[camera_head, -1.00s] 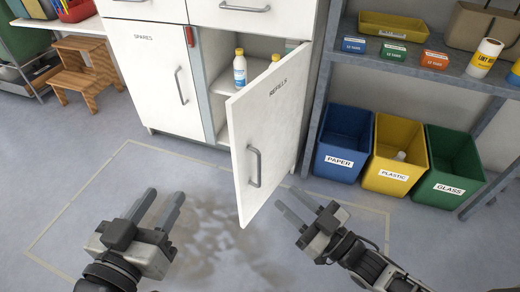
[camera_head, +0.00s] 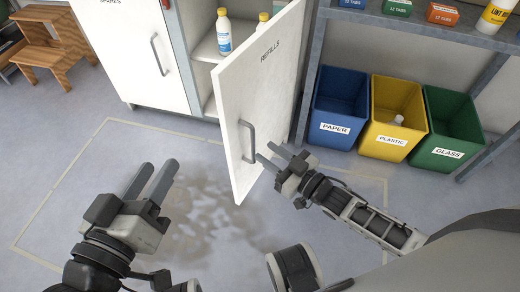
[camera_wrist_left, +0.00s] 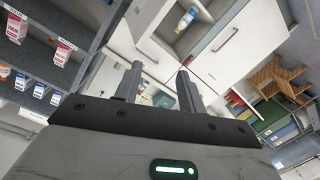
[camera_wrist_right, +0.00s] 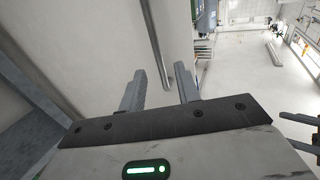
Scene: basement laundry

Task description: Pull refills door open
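The white refills door (camera_head: 258,100) stands partly open, its labelled outer face toward me. Its grey bar handle (camera_head: 248,140) is near the free left edge. My right gripper (camera_head: 267,154) is open in front of that face, fingertips close to the handle's right side. In the right wrist view, the handle bar (camera_wrist_right: 156,45) shows in line with the gap between the right gripper's fingers (camera_wrist_right: 160,75). I cannot tell whether it lies inside the grip. My left gripper (camera_head: 156,178) is open and empty over the floor; its fingers (camera_wrist_left: 160,75) show apart in the left wrist view.
Behind the door, bottles (camera_head: 223,35) stand on a cabinet shelf. The closed spares door (camera_head: 135,50) is to the left. Blue (camera_head: 338,110), yellow (camera_head: 395,120) and green (camera_head: 450,135) bins stand right of the door under shelving.

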